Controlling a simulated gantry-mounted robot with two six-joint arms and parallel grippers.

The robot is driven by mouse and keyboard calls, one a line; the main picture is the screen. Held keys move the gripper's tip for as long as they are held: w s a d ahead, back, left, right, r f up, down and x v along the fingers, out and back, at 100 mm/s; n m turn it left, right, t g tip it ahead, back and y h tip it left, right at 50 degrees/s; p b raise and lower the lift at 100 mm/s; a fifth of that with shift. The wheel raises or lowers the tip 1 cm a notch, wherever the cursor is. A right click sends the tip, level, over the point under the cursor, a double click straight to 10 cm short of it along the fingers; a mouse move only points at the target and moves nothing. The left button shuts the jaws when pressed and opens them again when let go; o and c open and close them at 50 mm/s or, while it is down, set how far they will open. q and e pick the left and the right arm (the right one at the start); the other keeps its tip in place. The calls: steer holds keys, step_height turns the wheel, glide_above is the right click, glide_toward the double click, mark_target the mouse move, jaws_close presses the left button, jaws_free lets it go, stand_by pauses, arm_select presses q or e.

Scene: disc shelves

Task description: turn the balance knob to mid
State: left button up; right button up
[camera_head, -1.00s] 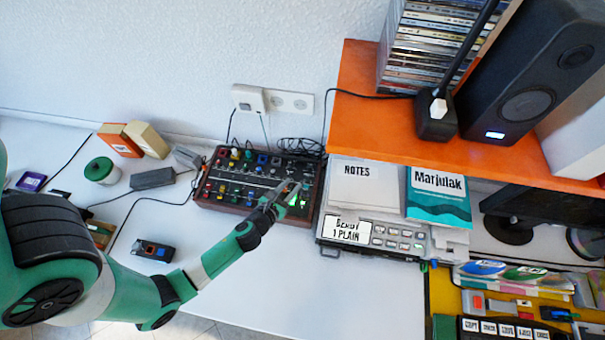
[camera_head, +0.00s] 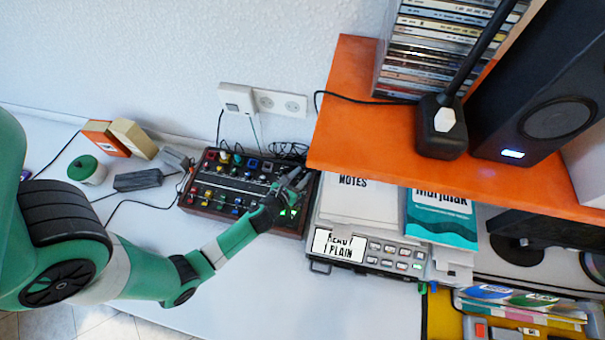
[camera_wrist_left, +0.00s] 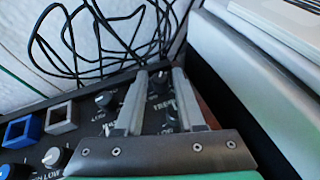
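The dark mixer panel (camera_head: 225,205) has several coloured knobs and lit buttons, and stands on the white table against the wall. My left gripper (camera_head: 296,180) is over its right end. In the left wrist view its two grey fingers (camera_wrist_left: 158,76) are apart, with a small knob (camera_wrist_left: 160,82) and partly hidden lettering seen between them. I cannot tell whether the fingers touch this knob. Other knobs show to the left, one dark (camera_wrist_left: 105,100) and one pale (camera_wrist_left: 53,157). The balance label is not readable, so I cannot tell which knob it is. My right gripper is not in view.
Black cables (camera_wrist_left: 75,60) lie tangled behind the panel. An orange shelf (camera_head: 365,135) with a speaker (camera_head: 535,105) overhangs on the right. Notes and a grey device (camera_head: 380,255) lie beside the panel. The front table (camera_head: 270,285) is clear.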

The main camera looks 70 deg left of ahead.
arm_select(q)
jaws_close()
steer(key=b, duration=0.1)
steer(key=n+g+y+b, duration=0.1)
steer(key=b, duration=0.1)
steer(key=shift+w+d+f+n, duration=0.2)
steer(key=shift+f+n, duration=0.1)
steer(key=shift+f, duration=0.1)
steer(key=shift+r+n+g+y+b, duration=0.15)
steer(key=shift+n+g+y+b, duration=0.15)
steer(key=shift+n+g+y, duration=0.15)
steer(key=shift+r+n+g+y+p, duration=0.3)
steer(key=shift+n+g+y+p, duration=0.35)
steer(key=shift+n+g+p, duration=0.2)
jaws_free()
